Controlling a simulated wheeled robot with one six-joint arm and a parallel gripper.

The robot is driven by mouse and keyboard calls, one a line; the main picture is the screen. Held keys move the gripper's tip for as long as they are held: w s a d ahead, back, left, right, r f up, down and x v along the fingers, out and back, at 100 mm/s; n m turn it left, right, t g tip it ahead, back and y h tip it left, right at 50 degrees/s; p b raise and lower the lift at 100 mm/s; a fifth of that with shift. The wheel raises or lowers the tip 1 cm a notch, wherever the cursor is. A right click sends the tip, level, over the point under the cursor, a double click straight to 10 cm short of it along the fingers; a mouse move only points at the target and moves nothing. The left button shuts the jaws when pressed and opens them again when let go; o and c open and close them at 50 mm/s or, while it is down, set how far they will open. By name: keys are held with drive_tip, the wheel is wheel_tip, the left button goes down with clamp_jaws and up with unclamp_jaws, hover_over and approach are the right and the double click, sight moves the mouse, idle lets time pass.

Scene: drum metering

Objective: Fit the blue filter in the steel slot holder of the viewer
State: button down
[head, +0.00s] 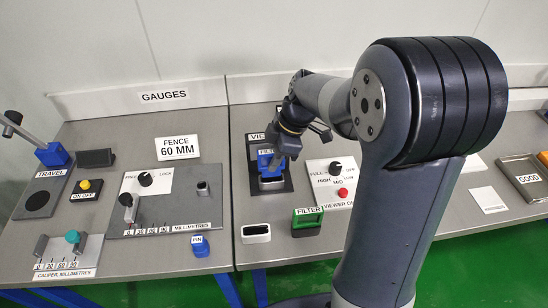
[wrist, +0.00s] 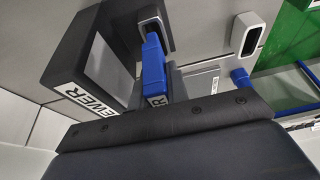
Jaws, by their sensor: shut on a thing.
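The blue filter (head: 266,166) is a small blue block with a white label, held in my gripper (head: 277,159), which is shut on it. In the wrist view the filter (wrist: 153,62) points at the steel slot holder (wrist: 151,22), a rounded metal frame with a dark opening. In the head view the filter's lower end is at the holder (head: 271,184); I cannot tell whether it is inside the opening. The dark viewer (wrist: 100,62) stands right beside it, partly hidden by my gripper in the head view.
The viewer's control panel (head: 334,182) with black knob and red button lies to the right. A blue pin (head: 199,246) is at front left.

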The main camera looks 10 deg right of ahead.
drive_tip(key=shift+f+b, duration=1.75)
drive_tip(key=shift+f, duration=0.2)
drive_tip(key=shift+r, duration=0.15)
drive_tip(key=shift+r+p, duration=0.95)
drive_tip(key=shift+r, duration=0.55)
drive_tip(key=shift+b, duration=0.45)
idle(0.5)
drive_tip(key=shift+f, duration=0.2)
drive_tip(key=shift+f+b, duration=0.35)
drive_tip(key=shift+b, duration=0.1)
drive_tip(key=shift+f+b, duration=0.9)
drive_tip(key=shift+f, duration=0.15)
drive_tip(key=c, duration=1.3)
unclamp_jaws()
drive_tip(key=shift+r, duration=0.1)
